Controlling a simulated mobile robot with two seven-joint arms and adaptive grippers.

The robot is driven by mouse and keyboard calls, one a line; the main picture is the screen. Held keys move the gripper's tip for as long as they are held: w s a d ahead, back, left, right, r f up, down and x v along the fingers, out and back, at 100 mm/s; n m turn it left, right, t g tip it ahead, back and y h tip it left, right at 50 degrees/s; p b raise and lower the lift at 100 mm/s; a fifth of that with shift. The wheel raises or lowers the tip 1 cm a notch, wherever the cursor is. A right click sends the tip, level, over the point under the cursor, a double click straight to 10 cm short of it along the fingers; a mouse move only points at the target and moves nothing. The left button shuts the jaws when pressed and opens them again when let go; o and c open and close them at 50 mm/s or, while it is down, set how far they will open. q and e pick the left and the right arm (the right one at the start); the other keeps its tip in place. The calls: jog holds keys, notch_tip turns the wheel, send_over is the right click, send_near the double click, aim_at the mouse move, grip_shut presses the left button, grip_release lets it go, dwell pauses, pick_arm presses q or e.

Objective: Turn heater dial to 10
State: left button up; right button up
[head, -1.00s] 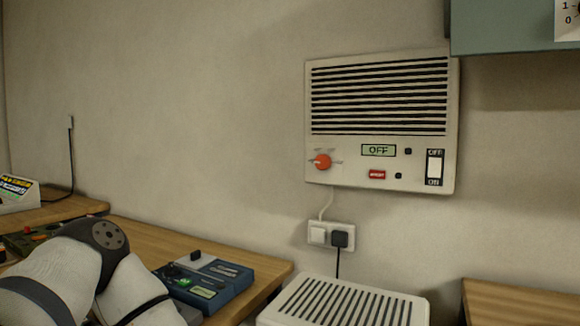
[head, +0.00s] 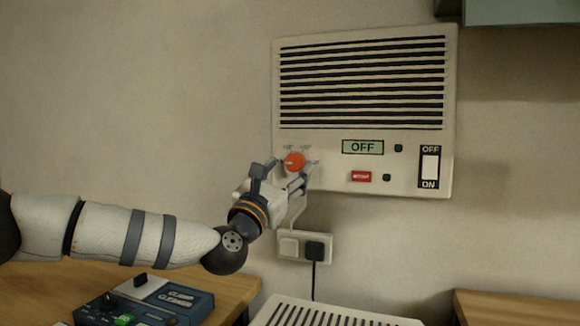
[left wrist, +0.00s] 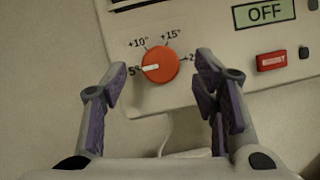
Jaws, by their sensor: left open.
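The heater (head: 365,110) is a cream wall unit with dark slats. Its orange-red dial (head: 294,162) is at the lower left of the panel. In the left wrist view the dial (left wrist: 160,64) has a white pointer line aimed left, at the "5°" mark; marks +10° and +15° lie above it and one starting with 2 to its right. My left gripper (head: 280,175) is open just in front of the dial. In the left wrist view its two fingers (left wrist: 160,95) stand below and to either side of the dial, not touching it. My right gripper is not in view.
The heater display (head: 363,147) reads OFF. A red button (head: 361,176) and a white OFF/ON rocker switch (head: 430,167) sit right of the dial. A wall socket (head: 304,247) is below. A blue device (head: 150,301) lies on the wooden bench (head: 232,287).

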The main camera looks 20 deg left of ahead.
aim_at(294, 162)
pick_arm(q)
jog(key=shift+x, duration=1.25)
jog(key=c, duration=1.2)
jog(key=shift+o, duration=0.2)
jog(key=shift+f, duration=0.1)
jog(key=shift+m, duration=0.3)
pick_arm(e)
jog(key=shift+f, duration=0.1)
pick_arm(q)
jog(key=m+h, duration=0.1)
jog(key=m, duration=0.1)
jog(key=shift+a+m+g, duration=0.1)
jog(key=shift+m+g, duration=0.2)
jog(key=m+g+h, duration=0.1)
jog(key=m+h, duration=0.1)
jog(key=m, duration=0.2)
jog(key=shift+m+b, duration=0.3)
jog(key=shift+m, duration=0.1)
jog(key=m, duration=0.2)
jog(key=m+g+h, duration=0.1)
jog(key=m, duration=0.1)
jog(key=shift+a+g+h, duration=0.1)
jog(key=shift+g+h, duration=0.2)
jog(key=shift+r+m+g, duration=0.25)
jog(key=shift+m+g, duration=0.35)
jog(key=shift+m, duration=0.9)
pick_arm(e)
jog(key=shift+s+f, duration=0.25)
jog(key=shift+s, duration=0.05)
